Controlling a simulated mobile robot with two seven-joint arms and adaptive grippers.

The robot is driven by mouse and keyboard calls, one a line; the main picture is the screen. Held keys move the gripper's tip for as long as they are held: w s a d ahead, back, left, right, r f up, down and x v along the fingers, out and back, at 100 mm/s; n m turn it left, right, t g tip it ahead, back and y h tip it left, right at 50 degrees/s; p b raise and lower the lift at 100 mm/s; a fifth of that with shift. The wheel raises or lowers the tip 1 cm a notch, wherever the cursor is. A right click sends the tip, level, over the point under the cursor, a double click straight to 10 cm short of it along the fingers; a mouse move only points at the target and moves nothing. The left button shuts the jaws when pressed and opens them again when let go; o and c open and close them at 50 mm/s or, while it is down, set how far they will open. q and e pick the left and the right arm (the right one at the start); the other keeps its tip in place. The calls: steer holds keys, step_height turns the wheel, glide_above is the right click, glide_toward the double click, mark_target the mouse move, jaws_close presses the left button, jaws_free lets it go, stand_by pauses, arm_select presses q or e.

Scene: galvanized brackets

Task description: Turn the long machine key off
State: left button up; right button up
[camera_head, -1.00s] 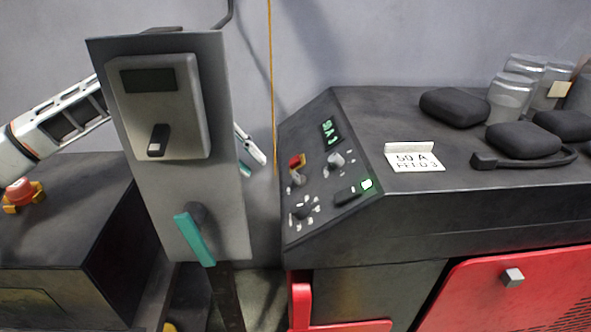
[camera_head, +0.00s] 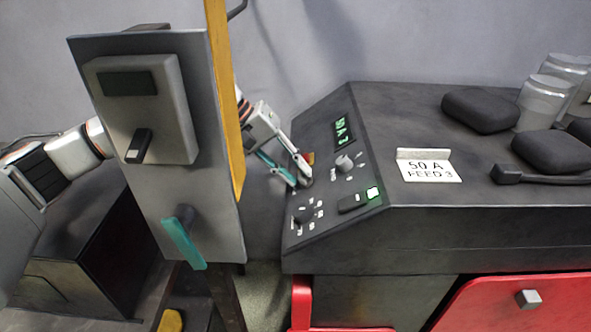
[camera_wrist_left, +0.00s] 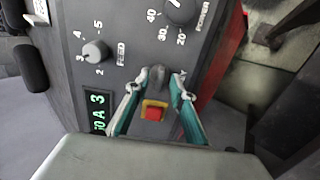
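The sloped control panel (camera_head: 335,200) of the dark machine carries several knobs and a lit display (camera_head: 345,130). In the left wrist view a dark, elongated key-like knob (camera_wrist_left: 157,77) stands on the panel beside a red button on a yellow base (camera_wrist_left: 154,111). My left gripper (camera_head: 298,181) reaches behind the grey post to this panel. In the left wrist view its teal-padded fingers (camera_wrist_left: 163,78) are apart, one on each side of the dark knob; contact is unclear. The knob's marking is not visible. My right gripper is not in view.
A grey post panel (camera_head: 205,225) with a box and a teal lever (camera_head: 184,243) stands before my left arm, beside an orange strip (camera_head: 226,100). The feed knob (camera_wrist_left: 96,52) and power knob (camera_wrist_left: 182,8) are near the fingers. Jars and black pads lie right.

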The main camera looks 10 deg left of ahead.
arm_select(q)
steer(key=shift+d+f, duration=0.15)
steer(key=shift+f, duration=0.05)
steer(key=shift+c, duration=0.5)
jaws_close()
